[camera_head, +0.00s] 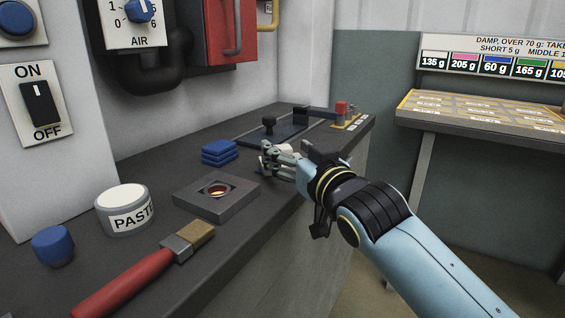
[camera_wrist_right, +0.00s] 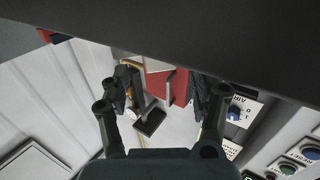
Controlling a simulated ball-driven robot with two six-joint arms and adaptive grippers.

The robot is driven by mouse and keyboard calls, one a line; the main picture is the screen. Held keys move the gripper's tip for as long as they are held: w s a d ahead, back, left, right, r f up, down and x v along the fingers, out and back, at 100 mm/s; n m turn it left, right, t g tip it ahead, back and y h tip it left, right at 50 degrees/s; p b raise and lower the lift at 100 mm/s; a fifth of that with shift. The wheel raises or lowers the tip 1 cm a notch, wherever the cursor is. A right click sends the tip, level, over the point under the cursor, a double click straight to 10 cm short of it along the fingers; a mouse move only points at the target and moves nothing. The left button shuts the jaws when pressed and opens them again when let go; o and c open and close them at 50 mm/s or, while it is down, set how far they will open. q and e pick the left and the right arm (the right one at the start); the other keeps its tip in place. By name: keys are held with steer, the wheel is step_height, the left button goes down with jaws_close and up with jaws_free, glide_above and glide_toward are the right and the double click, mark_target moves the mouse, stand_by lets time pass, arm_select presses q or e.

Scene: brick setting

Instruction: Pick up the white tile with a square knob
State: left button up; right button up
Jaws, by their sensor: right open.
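My right gripper (camera_head: 270,157) is open at the right front edge of the dark bench, its arm coming in from the lower right. A whitish piece (camera_head: 284,177), perhaps the white tile, shows low beside the fingers and is mostly hidden by them; I cannot make out its square knob. In the right wrist view my gripper's two fingers (camera_wrist_right: 165,88) stand apart, with no tile clearly visible between them. My left gripper is not in view.
Stacked blue tiles (camera_head: 219,152) lie left of the gripper. A grey block with a round hole (camera_head: 216,207), a paste jar (camera_head: 125,222), a blue cylinder (camera_head: 53,246) and a red-handled brush (camera_head: 130,283) are nearer.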

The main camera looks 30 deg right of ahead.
mark_target(283, 146)
steer(key=w, duration=0.2)
steer(key=shift+w+d+f, duration=0.1)
steer(key=shift+w+f, duration=0.1)
steer(key=shift+w, duration=0.4)
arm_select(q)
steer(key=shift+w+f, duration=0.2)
arm_select(e)
jaws_close()
steer(key=shift+r, duration=0.1)
steer(key=shift+r, duration=0.6)
step_height(283, 146, up, 3)
steer(key=shift+f+p, duration=0.1)
steer(key=shift+p, duration=0.55)
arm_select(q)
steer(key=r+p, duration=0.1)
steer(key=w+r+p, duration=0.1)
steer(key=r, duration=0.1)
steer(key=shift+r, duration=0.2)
arm_select(e)
steer(key=s+d+r, duration=0.6)
steer(key=d+r, duration=0.1)
steer(key=d, duration=0.3)
